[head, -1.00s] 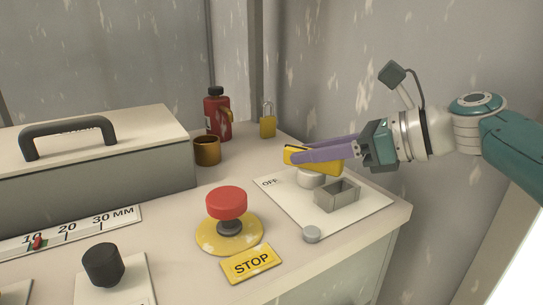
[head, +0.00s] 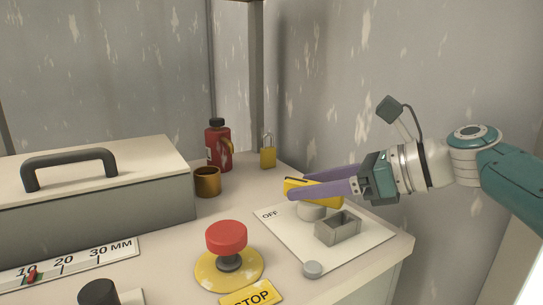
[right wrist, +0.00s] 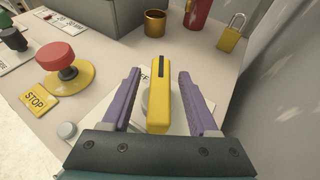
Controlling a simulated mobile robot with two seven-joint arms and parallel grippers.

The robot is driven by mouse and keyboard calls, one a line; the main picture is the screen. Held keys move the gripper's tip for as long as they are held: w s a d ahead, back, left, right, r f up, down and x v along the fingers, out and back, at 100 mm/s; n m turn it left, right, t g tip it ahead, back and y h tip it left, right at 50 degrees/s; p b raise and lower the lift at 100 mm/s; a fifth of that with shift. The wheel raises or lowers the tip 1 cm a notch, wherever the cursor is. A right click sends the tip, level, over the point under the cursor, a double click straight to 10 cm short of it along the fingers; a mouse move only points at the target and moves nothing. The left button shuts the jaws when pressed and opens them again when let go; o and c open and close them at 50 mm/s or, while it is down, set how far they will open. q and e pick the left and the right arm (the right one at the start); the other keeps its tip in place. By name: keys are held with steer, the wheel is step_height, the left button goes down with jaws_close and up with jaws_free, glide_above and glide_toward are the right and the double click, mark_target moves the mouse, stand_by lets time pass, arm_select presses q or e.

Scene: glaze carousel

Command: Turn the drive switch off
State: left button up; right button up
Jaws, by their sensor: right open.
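The drive switch has a yellow bar handle (head: 328,202) on a pale round hub (head: 311,212), mounted on a white plate (head: 287,231) marked OFF at its left corner. My right gripper (head: 318,183) reaches in from the right with its purple fingers on either side of the handle. In the right wrist view the handle (right wrist: 160,95) stands between the open fingers, with a gap on each side. Part of the hub and label is hidden there. My left gripper is not in view.
A grey open box (head: 338,228) and a small grey button (head: 312,269) are on the same plate. A red stop button (head: 226,236) stands to the left. A brass cup (head: 207,182), red bottle (head: 217,146) and yellow padlock (head: 268,157) are behind. A wall rises at right.

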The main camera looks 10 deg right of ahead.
step_height(320, 180, up, 10)
steer(key=p, duration=0.5)
step_height(320, 180, up, 9)
steer(key=p, duration=0.3)
glide_above(314, 183)
steer(key=shift+s+r, duration=0.1)
steer(key=shift+r, duration=0.4)
